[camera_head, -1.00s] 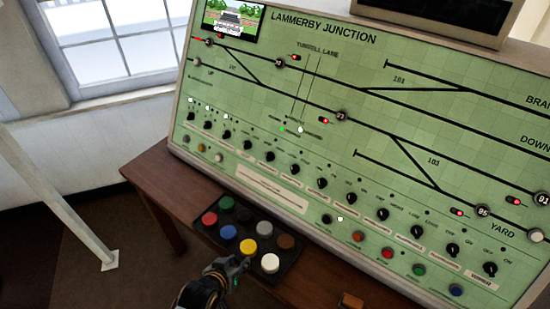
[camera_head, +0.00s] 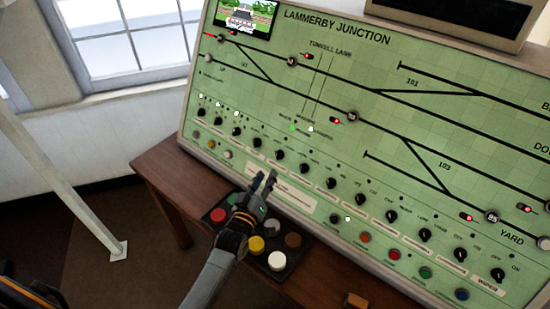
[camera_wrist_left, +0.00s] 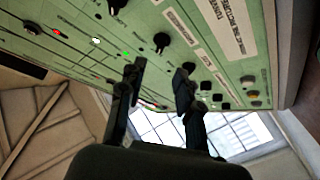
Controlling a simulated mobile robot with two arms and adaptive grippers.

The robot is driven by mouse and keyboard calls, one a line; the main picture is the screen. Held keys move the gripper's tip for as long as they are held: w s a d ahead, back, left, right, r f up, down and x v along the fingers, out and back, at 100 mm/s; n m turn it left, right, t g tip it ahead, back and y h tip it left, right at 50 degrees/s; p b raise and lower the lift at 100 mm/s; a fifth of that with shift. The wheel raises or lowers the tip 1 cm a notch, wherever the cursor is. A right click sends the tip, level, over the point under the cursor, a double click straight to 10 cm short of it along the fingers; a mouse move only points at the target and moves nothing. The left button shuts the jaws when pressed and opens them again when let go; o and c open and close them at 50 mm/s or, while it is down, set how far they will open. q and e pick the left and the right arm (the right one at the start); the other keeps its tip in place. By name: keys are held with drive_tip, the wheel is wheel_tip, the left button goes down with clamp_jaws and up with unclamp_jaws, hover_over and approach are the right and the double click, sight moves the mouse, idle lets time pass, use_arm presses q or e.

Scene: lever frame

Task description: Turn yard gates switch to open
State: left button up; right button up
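The green control panel (camera_head: 300,100) headed LAMMERBY JUNCTION has a long slanting row of black rotary switches. The labels under them are too small to read, so I cannot tell which is the yard gates switch. One black switch (camera_head: 279,154) sits just above my left gripper (camera_head: 266,183). The left gripper is in front of the panel's lower left part, fingers pointing up at it. In the left wrist view the two fingers (camera_wrist_left: 158,82) are apart with nothing between them, and a black switch (camera_wrist_left: 161,41) shows beyond them. My right gripper is in neither view.
A dark tray of coloured round pieces, among them a white one (camera_head: 277,260) and a yellow one (camera_head: 257,244), lies on the wooden desk (camera_head: 170,170) beneath my left arm. Coloured buttons such as the red one (camera_head: 394,254) line the panel's lower edge. A small wooden block (camera_head: 355,300) lies at the front.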

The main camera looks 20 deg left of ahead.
sight(277, 156)
use_arm(q)
drive_tip(key=w, duration=0.8)
drive_tip(key=shift+w+d+p, duration=0.2)
drive_tip(key=shift+p, duration=0.1)
clamp_jaws()
